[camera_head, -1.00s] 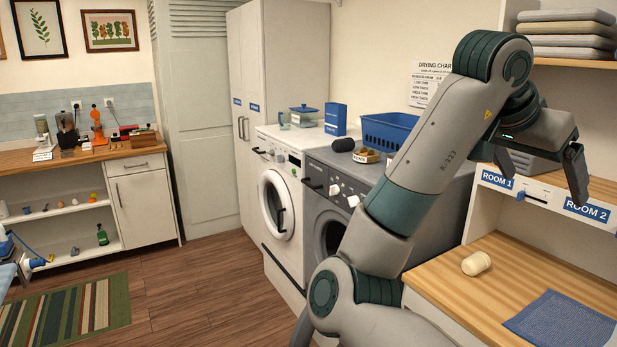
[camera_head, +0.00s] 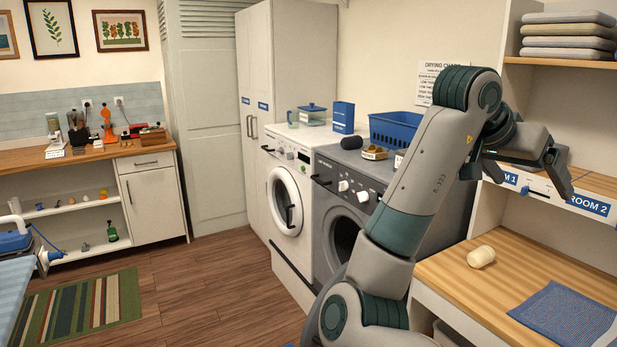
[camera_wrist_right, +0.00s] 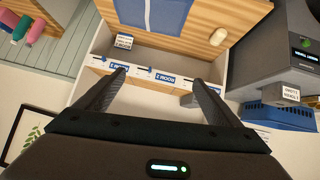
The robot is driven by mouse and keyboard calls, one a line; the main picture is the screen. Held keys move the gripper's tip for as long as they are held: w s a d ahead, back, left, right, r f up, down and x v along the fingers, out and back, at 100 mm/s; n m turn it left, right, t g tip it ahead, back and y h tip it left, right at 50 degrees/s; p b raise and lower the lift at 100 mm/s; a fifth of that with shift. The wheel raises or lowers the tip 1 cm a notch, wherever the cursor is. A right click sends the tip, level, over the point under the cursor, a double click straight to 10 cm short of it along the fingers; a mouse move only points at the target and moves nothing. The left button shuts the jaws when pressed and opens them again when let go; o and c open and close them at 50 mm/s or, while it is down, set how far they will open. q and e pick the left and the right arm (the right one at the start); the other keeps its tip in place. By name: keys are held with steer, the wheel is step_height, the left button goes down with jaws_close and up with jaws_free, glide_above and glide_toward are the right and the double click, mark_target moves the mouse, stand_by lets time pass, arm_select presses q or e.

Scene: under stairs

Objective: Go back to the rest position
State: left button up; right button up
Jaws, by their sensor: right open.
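My right gripper (camera_head: 562,172) is raised in front of the shelf unit at the right of the head view, near the ROOM 1 and ROOM 2 labels. Its two fingers stand apart with nothing between them; the right wrist view also shows the open right gripper (camera_wrist_right: 158,88). My right arm bends up from the lower middle of the head view and hides part of the grey machine. My left gripper is not in view.
A cream cylinder (camera_head: 481,257) and a blue mat (camera_head: 566,318) lie on the wooden counter (camera_head: 455,280) below the gripper. A white washer (camera_head: 286,200), a grey machine (camera_head: 335,205) and a blue basket (camera_head: 392,128) stand behind the arm.

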steer(key=w+a+f+n+t, duration=0.2)
steer(key=w+f+n, duration=0.3)
steer(key=w+f, duration=0.7)
steer(key=w+a+f+n+t, duration=0.2)
steer(key=w+f+n, duration=0.4)
steer(key=f, duration=0.9)
steer(key=s+a+f+n+y, duration=0.1)
steer(key=a+f, duration=0.2)
steer(key=f, duration=0.9)
steer(key=s+a+f+n+y, duration=0.2)
steer(key=a+f, duration=0.1)
steer(key=f, duration=0.9)
steer(key=s+a+f+n+y, duration=0.1)
steer(key=a+f, duration=0.1)
steer(key=f, duration=1)
steer(key=s+a+f+n+g+y, duration=0.1)
steer(key=s+a+f+y, duration=0.15)
steer(key=s+f, duration=1.25)
steer(key=s+a+f+g+y, duration=0.2)
steer(key=s+a+f, duration=0.1)
steer(key=s+f, duration=1.15)
steer(key=s+f+g, duration=0.1)
steer(key=s+f, duration=0.3)
steer(key=s, duration=0.8)
steer(key=s+d+f+g+y, duration=0.1)
steer(key=s+f, duration=0.3)
steer(key=s, duration=0.9)
steer(key=s+d+f+m+g, duration=0.1)
steer(key=s+f, duration=0.3)
steer(key=s, duration=0.9)
